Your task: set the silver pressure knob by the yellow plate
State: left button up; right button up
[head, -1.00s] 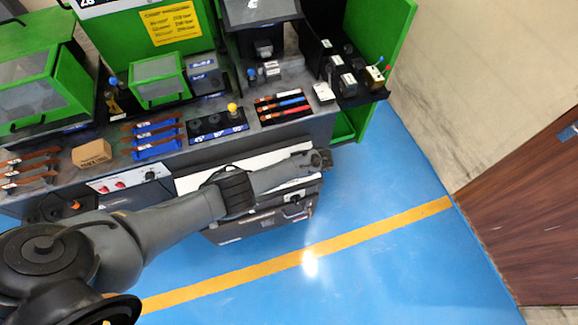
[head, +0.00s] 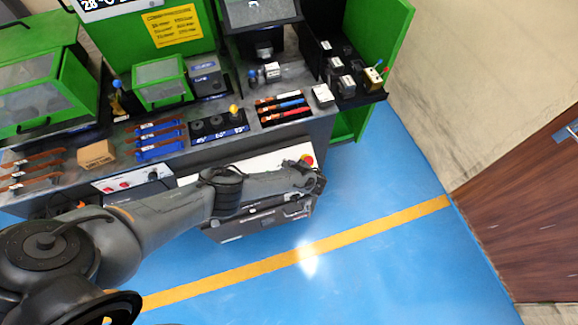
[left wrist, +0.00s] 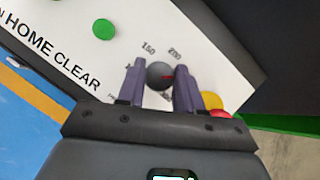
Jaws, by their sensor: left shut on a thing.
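The pressure knob (left wrist: 160,75) shows in the left wrist view as a dark grey round knob with a red pointer mark toward the right of the picture. Printed numbers 150 and 200 stand above it; other scale marks are partly hidden by my fingers. My left gripper (left wrist: 160,85) is shut on the knob, one finger on each side. In the head view my left gripper (head: 312,180) is at the bench's front panel and hides the knob. The yellow plate (head: 172,26) is on the green back panel; its lines are too small to read surely. My right gripper is not in view.
A red and yellow button (head: 307,160) sits close to my left gripper. A green button (left wrist: 103,29) is on the white panel in the wrist view. Racks of coloured bars (head: 156,139) and a punch block (head: 219,126) stand on the bench. Blue floor (head: 390,190) is clear.

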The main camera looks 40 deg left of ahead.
pick_arm(q)
jog(key=shift+s+m+t+p, duration=0.1)
jog(key=shift+m+t+p, duration=0.35)
jog(key=shift+m, duration=0.85)
jog(key=shift+t, duration=0.25)
jog(key=o, duration=1)
jog(key=shift+o, duration=0.2)
jog(key=shift+s+d+r, duration=0.1)
jog(key=shift+d+r, duration=0.2)
jog(key=p+v, duration=0.3)
jog(key=v, duration=0.7)
jog(key=shift+p, duration=0.4)
